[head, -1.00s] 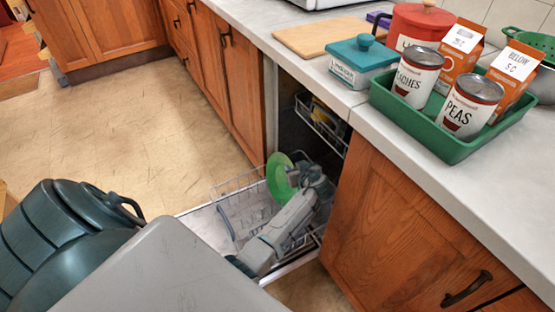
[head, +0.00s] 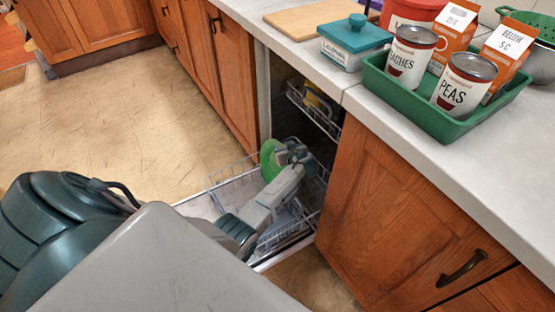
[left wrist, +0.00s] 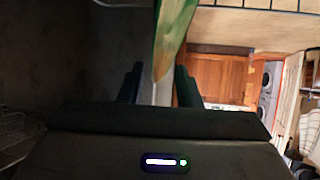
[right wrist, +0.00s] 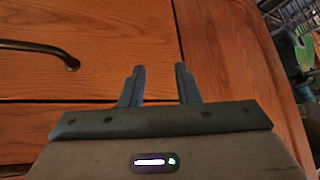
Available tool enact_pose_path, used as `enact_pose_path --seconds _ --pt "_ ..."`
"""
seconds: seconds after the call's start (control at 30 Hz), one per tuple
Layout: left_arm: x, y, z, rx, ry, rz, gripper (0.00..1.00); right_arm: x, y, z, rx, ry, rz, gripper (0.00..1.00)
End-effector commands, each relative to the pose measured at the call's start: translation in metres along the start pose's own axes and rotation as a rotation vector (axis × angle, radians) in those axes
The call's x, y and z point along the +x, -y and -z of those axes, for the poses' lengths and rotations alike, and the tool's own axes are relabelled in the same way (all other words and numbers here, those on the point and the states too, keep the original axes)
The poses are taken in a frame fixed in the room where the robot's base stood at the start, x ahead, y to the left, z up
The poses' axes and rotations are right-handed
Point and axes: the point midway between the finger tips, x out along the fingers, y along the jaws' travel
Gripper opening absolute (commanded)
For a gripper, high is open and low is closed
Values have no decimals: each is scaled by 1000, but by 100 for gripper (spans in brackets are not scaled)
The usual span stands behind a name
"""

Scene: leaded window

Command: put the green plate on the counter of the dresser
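The green plate (head: 269,158) stands nearly upright in the pulled-out dishwasher rack (head: 215,190). My left gripper (head: 290,155) is at the plate's right side, low over the rack. In the left wrist view the plate (left wrist: 168,45) shows edge-on between the two fingers (left wrist: 160,85). These fingers stand wide apart, with a gap on the left of the plate; whether the right finger touches it I cannot tell. My right gripper (right wrist: 160,87) is open and empty in front of a wooden cabinet front. I cannot make out the dresser for certain.
A grey counter (head: 400,115) runs above the dishwasher, with a green tray (head: 440,125) of cans and cartons, a teal-lidded box (head: 352,40) and a cutting board (head: 310,18). Wooden cabinets (head: 400,220) flank the dishwasher. The floor (head: 110,110) at left is clear.

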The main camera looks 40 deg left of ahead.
Motion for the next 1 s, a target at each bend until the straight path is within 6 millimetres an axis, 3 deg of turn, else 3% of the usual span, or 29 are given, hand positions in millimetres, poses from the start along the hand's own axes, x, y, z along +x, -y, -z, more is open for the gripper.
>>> enact_pose_path --seconds 0.03,0.13,1.0 --pt "0 0 0 0 0 0 20 0 0 0 -1 0 0 29" --pt "0 0 0 0 0 0 0 0 -1 1 -2 -1 -1 29" --pt "1 2 -2 6 1 2 0 1 -1 1 -6 0 -3 29"
